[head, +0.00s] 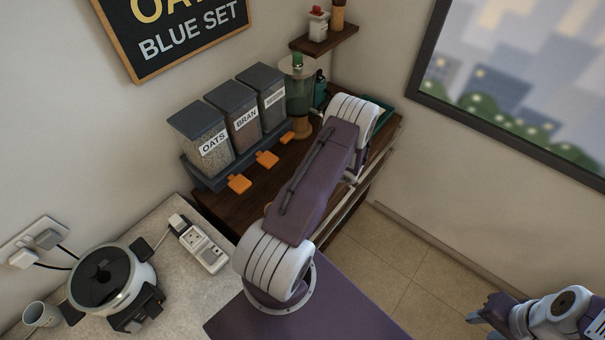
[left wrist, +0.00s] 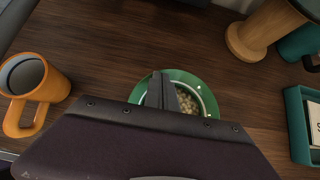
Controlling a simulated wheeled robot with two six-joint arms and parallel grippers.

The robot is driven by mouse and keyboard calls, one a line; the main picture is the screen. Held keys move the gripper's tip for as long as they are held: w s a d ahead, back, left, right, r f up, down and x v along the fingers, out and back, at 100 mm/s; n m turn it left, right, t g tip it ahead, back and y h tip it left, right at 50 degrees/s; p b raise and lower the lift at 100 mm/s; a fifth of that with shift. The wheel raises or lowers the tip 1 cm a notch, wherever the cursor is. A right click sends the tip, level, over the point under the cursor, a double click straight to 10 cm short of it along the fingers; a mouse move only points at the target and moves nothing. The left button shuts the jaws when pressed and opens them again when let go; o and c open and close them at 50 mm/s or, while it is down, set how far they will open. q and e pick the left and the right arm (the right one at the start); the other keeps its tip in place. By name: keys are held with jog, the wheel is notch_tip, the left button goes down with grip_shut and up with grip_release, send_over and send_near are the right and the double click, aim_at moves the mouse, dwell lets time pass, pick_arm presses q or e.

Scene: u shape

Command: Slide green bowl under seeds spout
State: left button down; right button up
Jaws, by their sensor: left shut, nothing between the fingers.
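The green bowl (left wrist: 205,84) is in the left wrist view, with a wide green rim and pale round pieces inside. It stands on the dark wooden counter (left wrist: 115,60). My left gripper (left wrist: 160,90) is shut and empty, its fingers in front of the bowl's left part; I cannot tell if they touch it. In the head view my left arm hides this gripper and the bowl. The dispenser (head: 232,105) has bins marked OATS and BRAN and a third with an unreadable label (head: 274,98). Orange spouts (head: 287,138) stick out below. My right gripper (head: 480,310) is low at the right, away from the counter.
An orange mug (left wrist: 34,85) stands left of the bowl. A round wooden base (left wrist: 255,38) and a teal box (left wrist: 296,125) lie to its right. In the head view a blender-like jar (head: 299,90) stands beside the dispenser. A round cooker (head: 108,280) and power strip (head: 198,243) are on the near counter.

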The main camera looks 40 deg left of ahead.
pick_arm(q)
jog(key=a+b, duration=0.1)
jog(key=a, duration=0.2)
jog(key=a+b, duration=0.1)
jog(key=a, duration=0.3)
jog(key=s+a+b, duration=0.1)
jog(key=a+b, duration=0.1)
jog(key=a, duration=0.2)
jog(key=shift+s, duration=0.1)
jog(key=shift+d, duration=0.15)
